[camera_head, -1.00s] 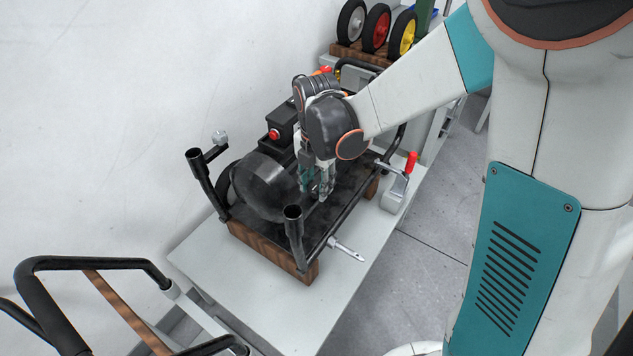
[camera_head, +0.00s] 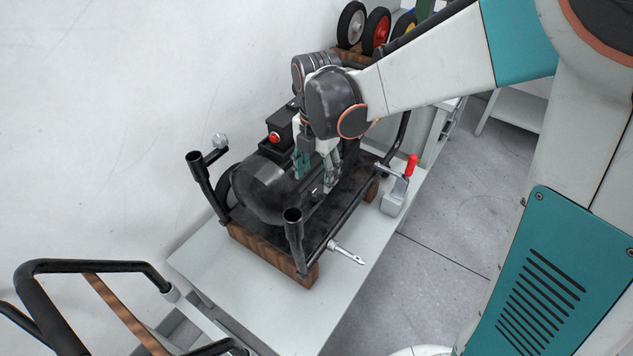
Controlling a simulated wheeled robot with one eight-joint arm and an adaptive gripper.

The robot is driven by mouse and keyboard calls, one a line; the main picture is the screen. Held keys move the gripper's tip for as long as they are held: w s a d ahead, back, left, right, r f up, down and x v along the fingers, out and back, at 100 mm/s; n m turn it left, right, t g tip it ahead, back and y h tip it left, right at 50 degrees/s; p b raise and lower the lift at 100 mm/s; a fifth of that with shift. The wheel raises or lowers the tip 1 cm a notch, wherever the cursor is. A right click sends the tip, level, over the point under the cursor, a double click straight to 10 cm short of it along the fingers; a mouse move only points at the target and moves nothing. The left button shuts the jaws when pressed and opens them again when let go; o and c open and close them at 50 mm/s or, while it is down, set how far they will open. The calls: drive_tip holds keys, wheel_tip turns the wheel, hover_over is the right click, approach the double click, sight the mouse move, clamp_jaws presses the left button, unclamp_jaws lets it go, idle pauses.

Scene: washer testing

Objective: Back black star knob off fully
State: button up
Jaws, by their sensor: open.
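My gripper (camera_head: 316,184) points down over the dark bed of the machine (camera_head: 345,190), just right of its dark round drum (camera_head: 268,188). A small silver stud or bolt end (camera_head: 314,191) shows low between the fingertips. I cannot make out a black star knob for certain; it may be hidden by the fingers or lost against the dark machine. Nothing is clearly held.
Upright black tubes (camera_head: 293,235) stand at the machine's front corners. A grey knob (camera_head: 219,141) tops a left bracket. A red-handled clamp (camera_head: 407,175) and silver lever (camera_head: 345,252) are at the right. The bench front (camera_head: 250,295) is clear. Wheels (camera_head: 376,30) stand behind.

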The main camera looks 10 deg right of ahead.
sight(317, 189)
wheel_tip(317, 189, up, 7)
idle(0.3)
drive_tip(key=shift+s, duration=0.1)
drive_tip(key=s+d+r+m+t, duration=0.2)
drive_tip(key=s+d+m, duration=0.3)
drive_tip(key=m, duration=0.8)
drive_tip(key=s+d+r+m+t, duration=0.1)
drive_tip(key=s+d+m+t, duration=0.4)
drive_tip(key=s+m, duration=0.5)
drive_tip(key=m, duration=0.4)
drive_tip(key=shift+r, duration=0.4)
